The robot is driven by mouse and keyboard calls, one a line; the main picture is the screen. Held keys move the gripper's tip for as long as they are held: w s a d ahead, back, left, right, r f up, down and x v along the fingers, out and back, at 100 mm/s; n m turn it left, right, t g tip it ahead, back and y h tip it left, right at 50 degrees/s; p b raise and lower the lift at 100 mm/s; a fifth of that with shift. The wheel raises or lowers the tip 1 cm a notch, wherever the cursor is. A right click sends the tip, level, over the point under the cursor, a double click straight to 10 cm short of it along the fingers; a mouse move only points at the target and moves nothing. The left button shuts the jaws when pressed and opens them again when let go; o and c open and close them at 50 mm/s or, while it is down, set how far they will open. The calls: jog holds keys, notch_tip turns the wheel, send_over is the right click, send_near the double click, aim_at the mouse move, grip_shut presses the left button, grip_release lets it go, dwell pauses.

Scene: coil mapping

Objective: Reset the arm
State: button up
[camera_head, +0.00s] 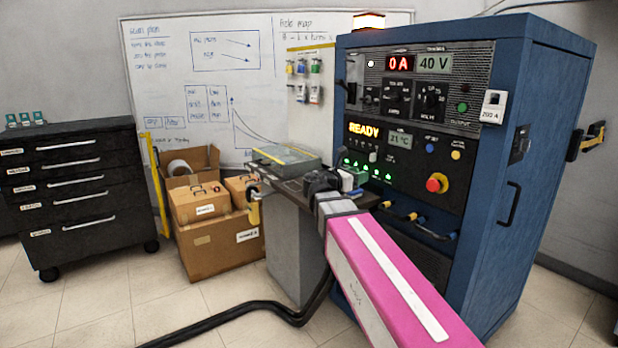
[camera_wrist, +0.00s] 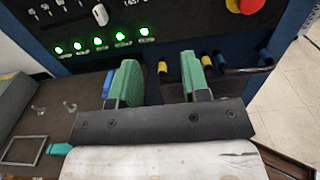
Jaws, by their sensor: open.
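My arm reaches from the lower right of the head view, with a pink link of mine in front of the blue cabinet. My gripper (camera_wrist: 160,80) shows in the wrist view with two green-padded fingers held apart and nothing between them. In the head view my gripper (camera_head: 335,182) is at the cabinet's front, above the right end of the small bench, and its fingers are partly hidden by the wrist. Beyond the fingers in the wrist view is the cabinet's lower front with a row of green lights (camera_wrist: 98,41).
The blue cabinet (camera_head: 545,130) has a red knob (camera_head: 437,183), a READY display and readings of 0 A and 40 V. The bench (camera_head: 290,186) carries a grey-green case (camera_head: 286,158). Cardboard boxes (camera_head: 225,245) and a black drawer unit (camera_head: 75,190) stand left. A black cable (camera_head: 250,308) crosses the floor.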

jog(key=s+d+f+m+g+y, duration=0.2)
jog(key=f+m, duration=0.1)
jog(key=f, duration=0.4)
jog(key=s+d+f+m+g+y, duration=0.2)
jog(key=f+m, duration=0.2)
jog(key=f, duration=0.4)
jog(key=s+d+f+m+g+y, duration=0.2)
jog(key=f+m, duration=0.1)
jog(key=f, duration=0.4)
jog(key=s+a+f+m+g+y, duration=0.1)
jog(key=s+f+m+g+y, duration=0.1)
jog(key=s+f+m+y, duration=0.2)
jog(key=s+a+f+m+g+y, duration=0.2)
jog(key=s+f+m+y, duration=0.3)
jog(key=f+m, duration=0.5)
notch_tip(320, 180, down, 4)
jog(key=shift+s+r+m, duration=0.25)
jog(key=shift+s+m, duration=0.15)
jog(key=shift+s, duration=0.85)
jog(key=shift+o, duration=0.3)
